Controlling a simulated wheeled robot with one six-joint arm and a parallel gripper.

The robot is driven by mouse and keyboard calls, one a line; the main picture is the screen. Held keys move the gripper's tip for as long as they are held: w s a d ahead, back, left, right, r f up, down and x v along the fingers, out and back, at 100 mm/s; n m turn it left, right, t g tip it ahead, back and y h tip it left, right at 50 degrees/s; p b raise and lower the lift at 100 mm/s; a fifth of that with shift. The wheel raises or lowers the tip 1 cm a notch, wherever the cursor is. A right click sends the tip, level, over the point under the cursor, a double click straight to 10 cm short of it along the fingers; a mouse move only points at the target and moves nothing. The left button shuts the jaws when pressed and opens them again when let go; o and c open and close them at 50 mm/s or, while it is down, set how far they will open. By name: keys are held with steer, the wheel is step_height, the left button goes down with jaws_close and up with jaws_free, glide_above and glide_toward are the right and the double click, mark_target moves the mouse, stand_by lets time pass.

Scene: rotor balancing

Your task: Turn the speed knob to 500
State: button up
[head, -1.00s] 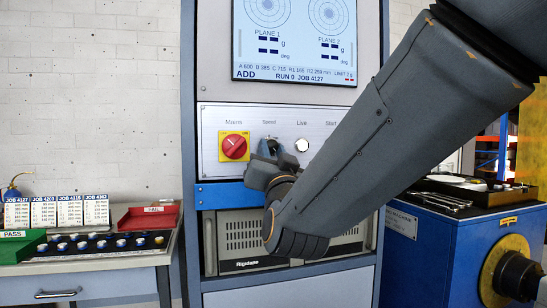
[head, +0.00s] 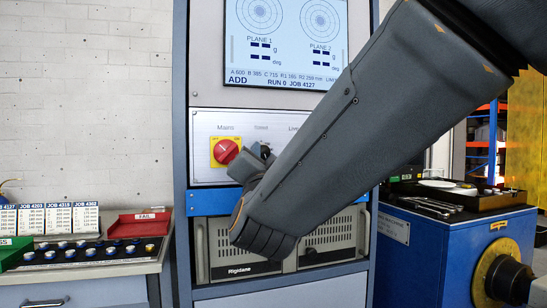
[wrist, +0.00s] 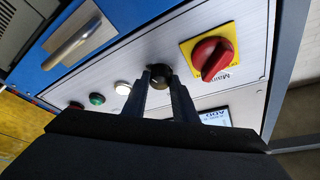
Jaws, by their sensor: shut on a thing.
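The speed knob (wrist: 160,74) is a small black knob on the light metal control panel (wrist: 110,66). In the wrist view my gripper (wrist: 161,80) has its two fingers closed on either side of it. In the head view the knob (head: 264,150) shows only in part, under its "Speed" label, and my gripper (head: 248,164) and forearm cover much of it. The knob's scale and pointer setting cannot be read.
The red mains switch (head: 226,151) on its yellow plate sits just left of the knob. A white button (wrist: 123,88) and a green button (wrist: 97,99) lie along the panel. A metal handle (wrist: 80,44) is on the blue strip. The screen (head: 284,40) is above.

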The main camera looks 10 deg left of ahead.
steer(key=shift+f, duration=0.1)
steer(key=o, duration=1)
steer(key=shift+o, duration=0.2)
steer(key=v, duration=0.7)
steer(key=shift+s, duration=0.4)
